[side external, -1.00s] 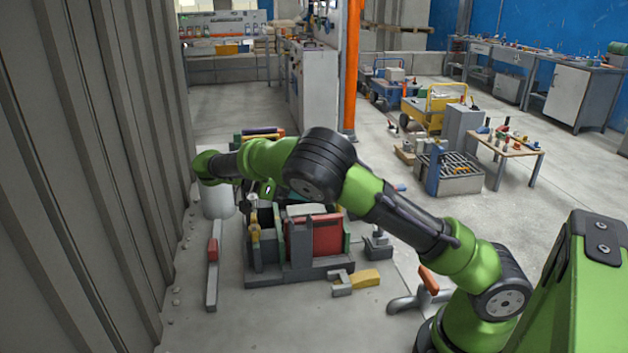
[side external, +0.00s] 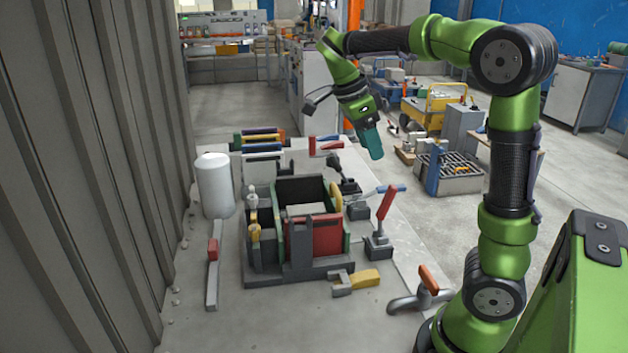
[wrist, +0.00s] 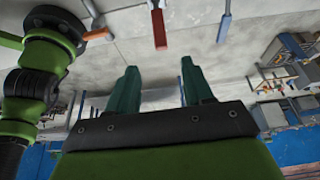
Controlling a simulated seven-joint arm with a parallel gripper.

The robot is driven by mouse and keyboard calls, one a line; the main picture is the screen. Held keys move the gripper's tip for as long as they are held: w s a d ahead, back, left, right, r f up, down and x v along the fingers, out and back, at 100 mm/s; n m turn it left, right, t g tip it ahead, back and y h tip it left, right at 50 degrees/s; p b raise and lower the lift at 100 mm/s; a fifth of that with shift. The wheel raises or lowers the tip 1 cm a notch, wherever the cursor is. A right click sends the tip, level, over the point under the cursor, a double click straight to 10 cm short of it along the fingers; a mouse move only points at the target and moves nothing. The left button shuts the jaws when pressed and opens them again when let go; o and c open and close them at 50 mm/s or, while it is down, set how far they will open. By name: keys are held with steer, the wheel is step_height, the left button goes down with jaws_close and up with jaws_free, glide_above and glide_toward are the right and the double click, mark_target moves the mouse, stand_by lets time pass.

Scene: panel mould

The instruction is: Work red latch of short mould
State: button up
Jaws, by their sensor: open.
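The mould (side external: 270,278) stands on the grey table with a red panel (side external: 327,236) at its front, green side panels and a dark back panel. A red-handled lever (side external: 387,204) stands upright and tilted on a grey base right of the mould. In the wrist view a red handle (wrist: 158,28) lies beyond my fingertips, probably the same lever. I cannot tell for certain which red part is the latch. My gripper (side external: 375,154) hangs in the air above and right of the mould, teal fingers down. In the wrist view its fingers (wrist: 157,72) are apart with nothing between them.
A blue-handled lever (side external: 390,189) is close behind the red one. An orange-handled lever (side external: 429,280) and a yellow-handled clamp (side external: 363,278) stand in front.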

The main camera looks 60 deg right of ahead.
mark_target(388, 194)
steer(key=x, duration=1.6)
steer(key=shift+f, duration=0.2)
jaws_close()
